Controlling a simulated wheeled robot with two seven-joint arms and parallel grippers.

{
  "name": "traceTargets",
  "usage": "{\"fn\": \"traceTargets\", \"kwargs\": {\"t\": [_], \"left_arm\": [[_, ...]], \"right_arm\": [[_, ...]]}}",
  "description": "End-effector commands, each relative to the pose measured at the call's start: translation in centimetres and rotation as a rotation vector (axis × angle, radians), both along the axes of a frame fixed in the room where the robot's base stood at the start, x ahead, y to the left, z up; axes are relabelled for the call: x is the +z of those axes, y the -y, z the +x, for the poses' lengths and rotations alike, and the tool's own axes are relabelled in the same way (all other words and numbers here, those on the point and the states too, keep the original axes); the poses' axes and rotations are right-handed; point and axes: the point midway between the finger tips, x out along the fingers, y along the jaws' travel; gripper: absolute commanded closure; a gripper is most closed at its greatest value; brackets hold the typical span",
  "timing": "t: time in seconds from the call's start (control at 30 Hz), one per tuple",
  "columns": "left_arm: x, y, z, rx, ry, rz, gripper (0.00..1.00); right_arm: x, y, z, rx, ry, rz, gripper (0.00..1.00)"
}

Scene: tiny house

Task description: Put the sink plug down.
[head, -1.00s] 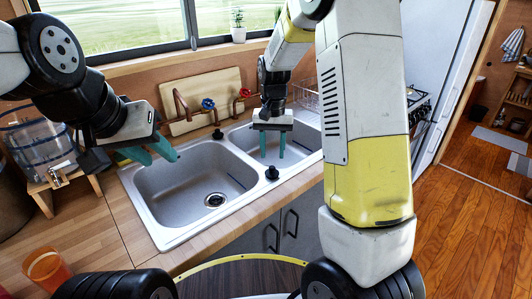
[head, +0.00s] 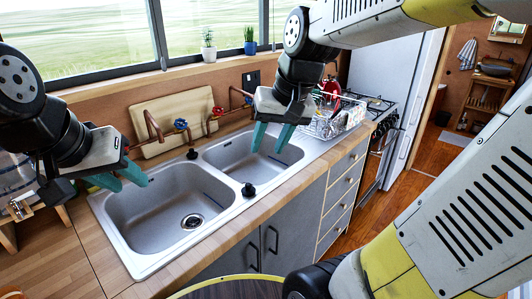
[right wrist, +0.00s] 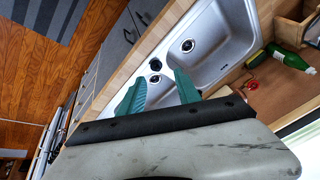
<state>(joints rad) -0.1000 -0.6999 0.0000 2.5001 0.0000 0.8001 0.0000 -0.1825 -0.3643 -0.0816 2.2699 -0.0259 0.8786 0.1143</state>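A small black sink plug (head: 248,190) stands on the front rim of the double sink (head: 225,205), between the two basins. A similar black piece (head: 192,154) stands on the back rim. In the right wrist view a dark round piece (right wrist: 155,64) shows beyond and between the fingers, apart from them. My right gripper (head: 268,145) is open and empty over the right basin; its teal fingers also show spread in the right wrist view (right wrist: 160,77). My left gripper (head: 122,182) looks open and empty near the left basin's left side.
A dish rack (head: 335,118) with a red item stands right of the sink. A green bottle (right wrist: 290,58) shows in the wrist view. Bare wooden counter (head: 200,255) runs along the front.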

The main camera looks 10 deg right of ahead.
Motion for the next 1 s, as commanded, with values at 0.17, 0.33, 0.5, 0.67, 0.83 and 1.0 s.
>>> {"fn": "traceTargets", "kwargs": {"t": [0.17,0.33,0.5,0.67,0.83,1.0], "left_arm": [[0.0,0.0,0.0,0.000,0.000,0.000,0.64],[0.0,0.0,0.0,0.000,0.000,0.000,0.64],[0.0,0.0,0.0,0.000,0.000,0.000,0.64],[0.0,0.0,0.0,0.000,0.000,0.000,0.64],[0.0,0.0,0.0,0.000,0.000,0.000,0.64],[0.0,0.0,0.0,0.000,0.000,0.000,0.64]], "right_arm": [[0.4,0.2,-5.0,0.037,0.133,-0.014,0.60],[0.1,0.2,-7.0,0.053,0.193,-0.031,0.60],[0.0,0.2,-7.4,0.057,0.203,-0.036,0.60],[0.0,0.2,-7.4,0.058,0.202,-0.035,0.60],[0.0,0.2,-7.3,0.057,0.202,-0.034,0.60],[0.0,0.2,-7.3,0.057,0.202,-0.034,0.60]]}}
